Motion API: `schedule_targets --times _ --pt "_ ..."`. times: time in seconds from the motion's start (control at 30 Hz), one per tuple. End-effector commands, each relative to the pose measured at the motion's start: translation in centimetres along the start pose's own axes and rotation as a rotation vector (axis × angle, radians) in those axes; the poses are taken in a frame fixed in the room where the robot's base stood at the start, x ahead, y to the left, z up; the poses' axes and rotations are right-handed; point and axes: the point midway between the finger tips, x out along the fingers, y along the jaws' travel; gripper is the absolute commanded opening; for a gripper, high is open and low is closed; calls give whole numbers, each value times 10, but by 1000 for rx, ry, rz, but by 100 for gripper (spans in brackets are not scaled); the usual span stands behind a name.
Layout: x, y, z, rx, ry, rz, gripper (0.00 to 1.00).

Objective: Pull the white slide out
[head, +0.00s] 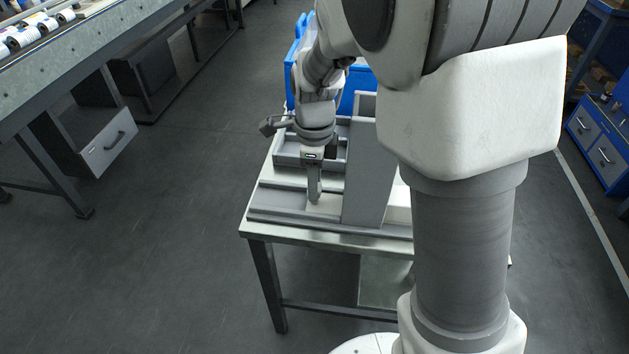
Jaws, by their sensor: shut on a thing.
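My gripper (314,199) points down at the grey fixture on the metal table, left of a tall grey upright panel (368,178). Its fingers are shut at the white slide (329,207), a small pale piece low in the fixture's channel. The fingers hide part of the slide, and its far end cannot be made out. Another white surface (398,213) shows right of the panel, partly hidden by my arm; I cannot tell whether it belongs to the slide.
The metal table (262,231) has free floor on its left and in front. Blue bins (358,82) stand behind the fixture. A workbench with a drawer (110,142) is at the left, and blue cabinets (603,150) are at the far right.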

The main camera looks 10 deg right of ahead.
Motion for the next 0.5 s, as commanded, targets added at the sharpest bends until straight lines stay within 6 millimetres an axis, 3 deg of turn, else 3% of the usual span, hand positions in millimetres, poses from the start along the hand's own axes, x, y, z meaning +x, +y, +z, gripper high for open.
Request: schedule_targets --times 0.33,0.5 --pt "-1 0 2 -1 1 2 0" --pt "-5 1 24 -4 3 4 0"
